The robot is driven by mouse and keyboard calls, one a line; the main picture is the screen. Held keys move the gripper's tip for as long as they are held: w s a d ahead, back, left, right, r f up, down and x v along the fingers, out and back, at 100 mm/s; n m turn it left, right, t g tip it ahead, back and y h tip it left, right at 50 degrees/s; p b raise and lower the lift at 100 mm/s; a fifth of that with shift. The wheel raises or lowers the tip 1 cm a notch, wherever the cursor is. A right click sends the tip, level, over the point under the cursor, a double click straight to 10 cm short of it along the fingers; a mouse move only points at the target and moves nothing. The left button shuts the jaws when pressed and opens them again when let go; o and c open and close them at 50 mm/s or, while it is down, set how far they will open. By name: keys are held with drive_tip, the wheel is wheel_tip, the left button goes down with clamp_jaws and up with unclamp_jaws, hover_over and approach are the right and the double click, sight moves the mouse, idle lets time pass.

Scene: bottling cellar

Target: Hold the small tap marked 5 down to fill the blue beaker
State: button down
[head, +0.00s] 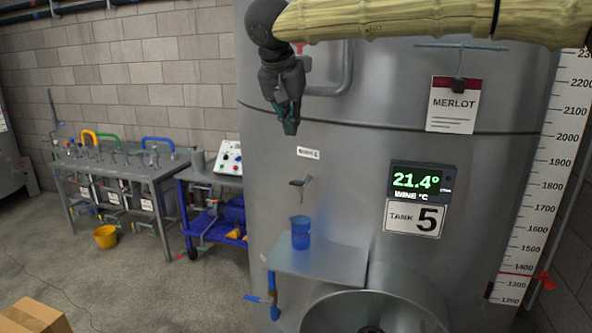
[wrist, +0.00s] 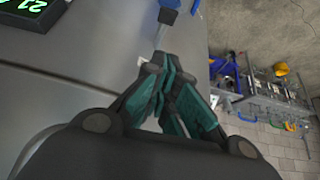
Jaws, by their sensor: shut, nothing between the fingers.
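The small tap (head: 300,183) sticks out from the front of the big steel tank marked 5 (head: 416,218). The blue beaker (head: 300,232) stands upright below the tap on a steel shelf (head: 330,262). It looks darker blue in its lower part; I cannot tell if that is liquid. My gripper (head: 290,127) hangs above the tap and a little left of it, apart from it, with its fingers shut and empty. In the wrist view my gripper (wrist: 172,95) shows teal finger pads close together, and a blue thing, perhaps the beaker, shows beyond the fingertips at the top edge.
A temperature display (head: 422,180) and a MERLOT card (head: 454,104) are on the tank. A blue-handled valve (head: 272,298) is below the shelf. A blue cart (head: 212,210), a steel bench (head: 120,172) and a yellow bucket (head: 106,236) stand at left. The floor between is clear.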

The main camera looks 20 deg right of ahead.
drive_tip(key=shift+f, duration=0.5)
drive_tip(key=p, duration=0.4)
hover_over(299, 182)
drive_tip(key=w, duration=0.2)
drive_tip(key=f, duration=0.7)
drive_tip(key=shift+s+d+f, duration=0.15)
drive_tip(key=shift+s+f, duration=0.05)
drive_tip(key=shift+f, duration=0.15)
drive_tip(key=shift+s+a+f, duration=0.1)
drive_tip(key=shift+s+f, duration=0.05)
drive_tip(key=shift+f, duration=0.4)
drive_tip(key=shift+s+a+f, duration=0.1)
drive_tip(key=shift+f, duration=0.45)
drive_tip(key=shift+s+a+f+p, duration=0.15)
drive_tip(key=shift+f+p, duration=0.3)
drive_tip(key=shift+f, duration=0.4)
